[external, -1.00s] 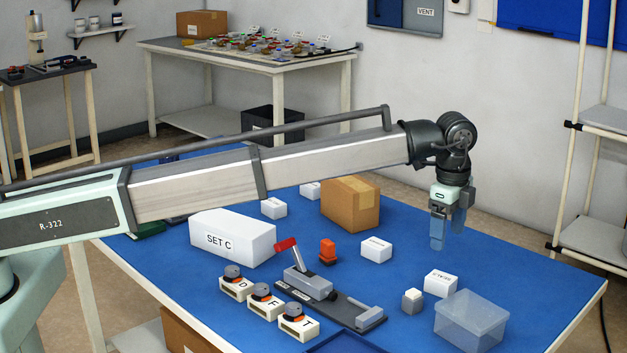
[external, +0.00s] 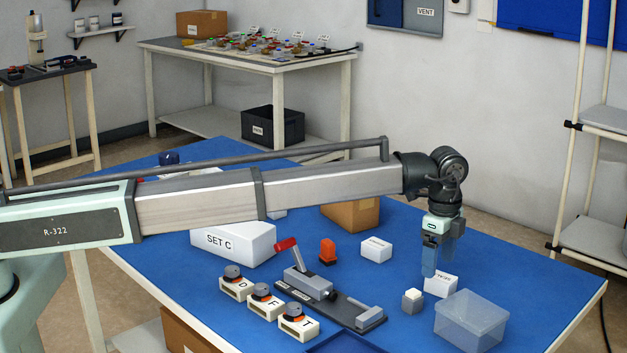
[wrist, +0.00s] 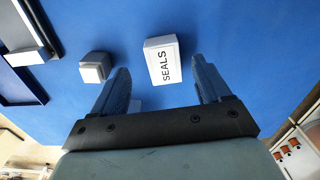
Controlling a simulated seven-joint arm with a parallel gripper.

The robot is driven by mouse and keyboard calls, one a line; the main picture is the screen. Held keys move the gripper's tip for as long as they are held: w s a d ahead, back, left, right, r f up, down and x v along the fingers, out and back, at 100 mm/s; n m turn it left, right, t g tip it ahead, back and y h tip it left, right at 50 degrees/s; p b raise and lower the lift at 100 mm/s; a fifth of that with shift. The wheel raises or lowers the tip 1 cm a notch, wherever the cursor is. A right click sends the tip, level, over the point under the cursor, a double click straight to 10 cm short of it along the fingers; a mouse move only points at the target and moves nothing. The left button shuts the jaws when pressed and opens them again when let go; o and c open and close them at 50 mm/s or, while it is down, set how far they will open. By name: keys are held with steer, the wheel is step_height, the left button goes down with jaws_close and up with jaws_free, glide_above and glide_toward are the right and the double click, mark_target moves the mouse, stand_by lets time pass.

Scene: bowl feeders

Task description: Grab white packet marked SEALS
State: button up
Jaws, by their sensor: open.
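The white packet marked SEALS (wrist: 163,65) lies on the blue table, ahead of and between my open fingers in the wrist view. In the external view the packet (external: 442,284) is partly covered by my gripper (external: 435,262), whose fingers hang down just above or behind it. My gripper (wrist: 165,92) is open and empty. I cannot tell whether the fingertips touch the packet.
A small grey block with a pale top (external: 412,301) stands just left of the packet. A clear plastic box (external: 471,320) stands close to its right. A grey clamp fixture (external: 318,285), an orange part (external: 328,251) and another white packet (external: 376,249) lie further left.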

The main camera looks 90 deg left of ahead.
mark_target(442, 277)
steer(key=shift+w+d+f, duration=0.1)
steer(key=shift+w+f, duration=0.05)
steer(key=shift+f, duration=0.7)
steer(key=shift+w+f, duration=0.2)
steer(key=shift+f, duration=0.65)
steer(key=shift+w+d+f, duration=0.1)
steer(key=shift+w+f, duration=0.05)
steer(key=shift+f, duration=0.7)
steer(key=shift+c, duration=0.2)
steer(key=c, duration=1)
steer(key=shift+r, duration=0.15)
